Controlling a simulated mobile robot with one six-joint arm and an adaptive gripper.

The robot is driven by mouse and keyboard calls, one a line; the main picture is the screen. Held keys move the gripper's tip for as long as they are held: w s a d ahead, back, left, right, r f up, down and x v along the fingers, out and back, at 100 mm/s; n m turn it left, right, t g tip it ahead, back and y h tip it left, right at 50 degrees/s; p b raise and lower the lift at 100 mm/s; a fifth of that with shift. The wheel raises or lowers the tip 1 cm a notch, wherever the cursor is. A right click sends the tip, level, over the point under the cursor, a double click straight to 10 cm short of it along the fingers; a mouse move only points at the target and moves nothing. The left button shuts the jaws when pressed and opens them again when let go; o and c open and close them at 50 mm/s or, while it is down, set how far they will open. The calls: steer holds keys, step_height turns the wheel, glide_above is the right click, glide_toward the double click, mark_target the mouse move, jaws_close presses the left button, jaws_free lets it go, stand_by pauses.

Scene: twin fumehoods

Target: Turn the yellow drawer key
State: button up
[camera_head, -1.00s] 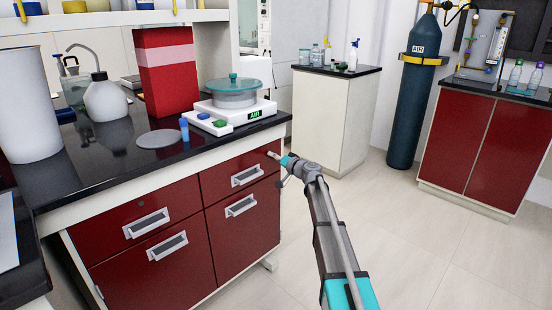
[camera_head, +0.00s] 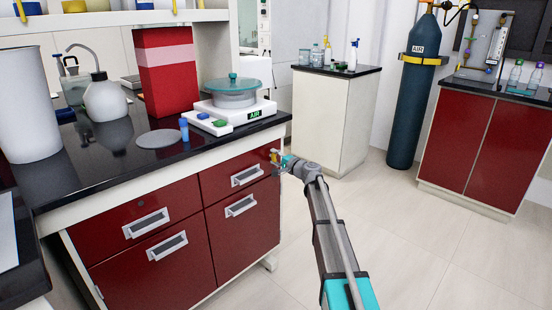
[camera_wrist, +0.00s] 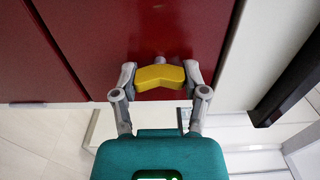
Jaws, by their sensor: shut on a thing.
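The yellow drawer key (camera_wrist: 156,77) is in the middle of the wrist view, a bent, wide head on a short grey shaft at the red drawer front (camera_wrist: 110,40). My gripper (camera_wrist: 160,78) is shut on the key, one finger at each end of its head. In the head view, my gripper (camera_head: 278,163) is at the right end of the upper right red drawer (camera_head: 222,180), and a bit of yellow shows at its fingertips. How far the key is turned is hard to tell.
The black bench top (camera_head: 75,165) above carries a white balance (camera_head: 250,112) and a red box (camera_head: 165,75). A white cabinet (camera_head: 325,120) stands behind to the right. The floor (camera_head: 395,240) right of the drawers is clear.

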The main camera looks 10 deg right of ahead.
steer(key=shift+w, duration=0.15)
steer(key=o, duration=1.2)
steer(key=shift+c, duration=0.2)
steer(key=shift+s, duration=0.2)
steer(key=v, duration=1.2)
